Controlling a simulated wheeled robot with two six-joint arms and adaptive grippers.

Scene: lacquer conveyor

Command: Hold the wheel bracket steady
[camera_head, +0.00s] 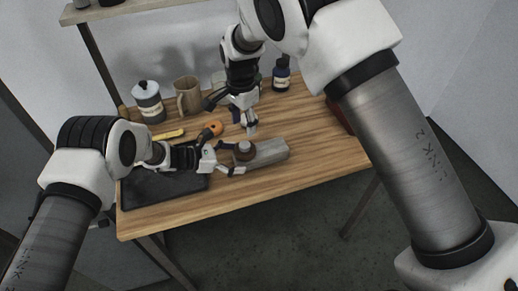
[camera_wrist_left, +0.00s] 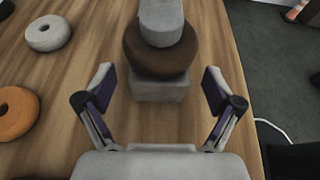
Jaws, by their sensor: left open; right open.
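The wheel bracket (camera_head: 268,153) is a grey block lying on the wooden table, with a brown wheel (camera_head: 243,151) at its left end. In the left wrist view the brown wheel (camera_wrist_left: 160,52) sits over the grey block's near end (camera_wrist_left: 160,89), with a rounded grey piece on top. My left gripper (camera_head: 226,160) is open at the bracket's left end. Its fingers (camera_wrist_left: 158,80) stand apart on either side of that end, with visible gaps and no contact. My right gripper (camera_head: 247,116) points down just behind the bracket; its fingertips are small and partly unclear.
An orange ring (camera_wrist_left: 15,112) and a grey ring (camera_wrist_left: 48,33) lie left of the bracket. A dark tray (camera_head: 150,190) lies under my left arm. A canister (camera_head: 148,102), a mug (camera_head: 188,95) and a bottle (camera_head: 281,76) stand at the back. The table's front right is clear.

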